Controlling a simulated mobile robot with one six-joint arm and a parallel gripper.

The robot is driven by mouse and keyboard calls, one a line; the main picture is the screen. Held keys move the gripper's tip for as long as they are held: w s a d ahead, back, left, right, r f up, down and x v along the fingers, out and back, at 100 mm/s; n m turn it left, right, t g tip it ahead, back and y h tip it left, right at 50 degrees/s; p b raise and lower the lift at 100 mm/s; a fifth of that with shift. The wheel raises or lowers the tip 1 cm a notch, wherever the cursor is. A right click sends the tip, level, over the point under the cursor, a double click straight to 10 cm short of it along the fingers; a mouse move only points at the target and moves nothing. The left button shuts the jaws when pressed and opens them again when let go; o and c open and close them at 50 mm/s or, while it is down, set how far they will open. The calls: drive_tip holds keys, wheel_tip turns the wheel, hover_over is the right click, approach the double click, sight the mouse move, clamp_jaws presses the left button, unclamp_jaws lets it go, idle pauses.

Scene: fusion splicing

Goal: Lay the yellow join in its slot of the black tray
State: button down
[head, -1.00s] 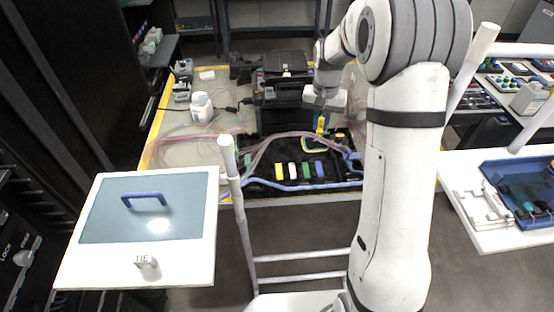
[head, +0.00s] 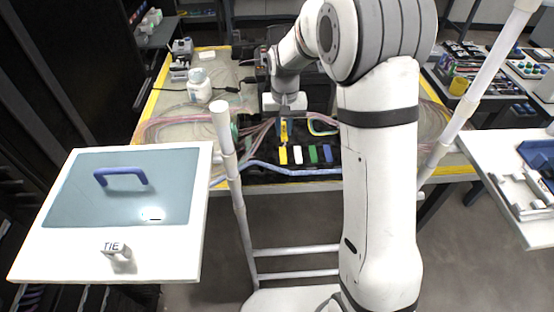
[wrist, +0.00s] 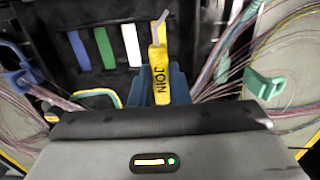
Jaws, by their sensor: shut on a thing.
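The yellow join (wrist: 158,66), with "JOIN" printed in black, is between the blue fingers of my gripper (wrist: 160,88). A pale thin piece sticks out of its far end. In the head view the yellow join (head: 284,131) hangs upright below my gripper (head: 284,118), in line with a yellow strip (head: 283,155) on the black tray (head: 262,176). White (head: 298,154), green (head: 312,153) and blue (head: 327,153) strips lie to its right. In the wrist view the join covers the yellow strip's place; I cannot tell whether it touches the tray.
Pink and blue cables (head: 262,167) run around the tray, and coiled fibres lie on both sides in the wrist view. A green clip (wrist: 264,84) is at the right there. A white bottle (head: 199,86) stands on the table's left. A panel labelled TIE (head: 200,215) is in front.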

sight(283, 156)
wheel_tip(283, 156, down, 9)
drive_tip(key=shift+f, duration=0.1)
idle(0.3)
drive_tip(key=shift+f, duration=0.15)
drive_tip(key=c, duration=1.4)
unclamp_jaws()
